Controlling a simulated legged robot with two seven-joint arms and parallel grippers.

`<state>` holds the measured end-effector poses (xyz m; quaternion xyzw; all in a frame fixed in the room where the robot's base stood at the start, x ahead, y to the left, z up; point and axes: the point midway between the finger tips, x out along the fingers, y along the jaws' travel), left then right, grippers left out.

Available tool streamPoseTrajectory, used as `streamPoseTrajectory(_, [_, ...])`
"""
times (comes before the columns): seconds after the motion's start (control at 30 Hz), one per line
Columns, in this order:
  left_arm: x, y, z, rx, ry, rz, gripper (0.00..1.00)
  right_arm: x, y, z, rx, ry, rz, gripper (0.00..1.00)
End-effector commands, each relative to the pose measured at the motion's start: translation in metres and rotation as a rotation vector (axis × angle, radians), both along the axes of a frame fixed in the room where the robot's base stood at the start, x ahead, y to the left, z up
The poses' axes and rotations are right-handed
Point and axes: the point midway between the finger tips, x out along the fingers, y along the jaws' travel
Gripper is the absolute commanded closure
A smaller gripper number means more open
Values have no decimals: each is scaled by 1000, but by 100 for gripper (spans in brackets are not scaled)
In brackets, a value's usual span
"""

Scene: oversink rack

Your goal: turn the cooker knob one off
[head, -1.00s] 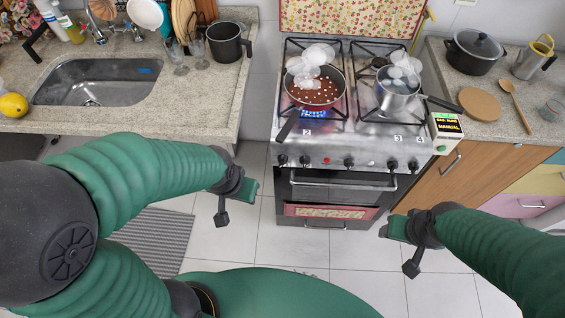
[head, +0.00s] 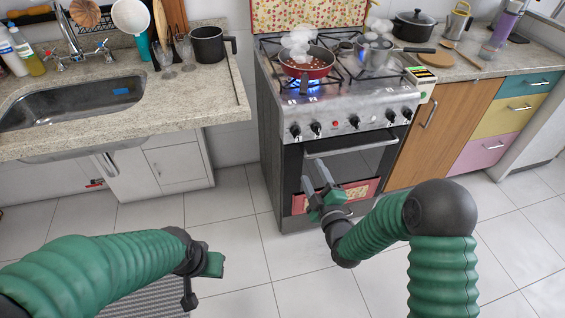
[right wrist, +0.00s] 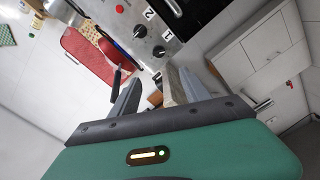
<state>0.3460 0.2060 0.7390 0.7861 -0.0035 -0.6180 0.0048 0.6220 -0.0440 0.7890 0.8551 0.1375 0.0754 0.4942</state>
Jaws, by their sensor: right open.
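The cooker (head: 352,118) stands ahead with a row of black knobs on its front panel. Knob one (head: 295,130) is the leftmost. In the right wrist view, knob one (right wrist: 158,51) sits beside a "1" label, ahead of the fingers. A blue flame (head: 302,97) burns under the red pan (head: 308,68) on the left burner. My right gripper (head: 314,175) is open and empty, in front of the oven door, below knob one and apart from it. My left gripper (head: 205,275) hangs low at left, away from the cooker; its finger opening is unclear.
A steaming pot (head: 375,55) stands on the right burner. The oven handle (head: 350,147) juts out under the knobs. The sink counter (head: 200,95) lies left of the cooker, across a gap.

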Motion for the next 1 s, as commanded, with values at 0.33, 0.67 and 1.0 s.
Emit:
streamPoseTrajectory(0.33, [1,0,-9,0,-1,-1,64,53,22,1,-7,-21,-1,45])
streamPoseTrajectory(0.67, [1,0,-25,0,-1,0,64,133,49,1,-9,-17,-2,45])
streamPoseTrajectory(1.0, [1,-1,-28,0,-1,-1,64,160,58,4,-9,-16,0,45])
